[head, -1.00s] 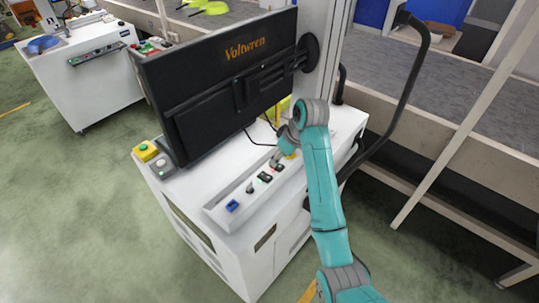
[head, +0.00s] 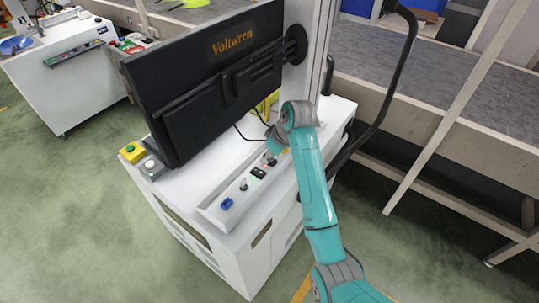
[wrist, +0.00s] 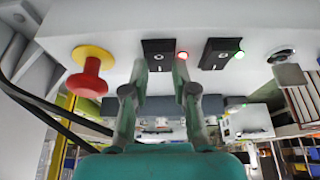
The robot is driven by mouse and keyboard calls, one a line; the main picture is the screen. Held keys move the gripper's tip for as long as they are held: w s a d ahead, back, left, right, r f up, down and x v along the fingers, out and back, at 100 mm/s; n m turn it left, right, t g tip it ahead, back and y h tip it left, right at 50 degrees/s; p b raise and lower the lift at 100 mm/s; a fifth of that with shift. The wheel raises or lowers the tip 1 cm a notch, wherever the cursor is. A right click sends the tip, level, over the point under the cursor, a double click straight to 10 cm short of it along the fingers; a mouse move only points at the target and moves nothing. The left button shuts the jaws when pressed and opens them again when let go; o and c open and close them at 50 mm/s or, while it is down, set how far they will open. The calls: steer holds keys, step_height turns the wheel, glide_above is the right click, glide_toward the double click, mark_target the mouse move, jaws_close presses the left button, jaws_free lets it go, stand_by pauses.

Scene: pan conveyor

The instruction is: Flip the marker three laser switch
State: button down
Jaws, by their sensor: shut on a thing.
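The control panel (head: 212,212) is a pale sloped strip on the front of a white cabinet below a large black monitor. In the wrist view two black switches sit side by side: one (wrist: 158,48) with a lit red lamp (wrist: 182,55), the other (wrist: 217,50) with a lit green lamp (wrist: 239,55). My gripper (wrist: 161,88) has its fingers on either side of the red-lamp switch and is shut on it. The head view shows my gripper (head: 272,151) at the panel's far end, partly hiding that switch. I cannot read any marker label.
A red mushroom button (wrist: 90,80) on a yellow base is just left of my gripper in the wrist view. A grey knob (wrist: 287,70) is to the right. The monitor (head: 205,85) overhangs the panel's back. A blue switch (head: 227,204) sits at the near end.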

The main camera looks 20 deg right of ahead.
steer(key=shift+s+d+f+t+y, duration=0.2)
steer(key=shift+t+y, duration=0.1)
steer(key=shift+t, duration=0.1)
steer(key=shift+s+r+t+y, duration=0.1)
steer(key=shift+t+y, duration=0.4)
steer(key=shift+t, duration=0.2)
steer(key=c, duration=0.9)
jaws_free()
steer(key=shift+r, duration=0.1)
steer(key=v, duration=1.2)
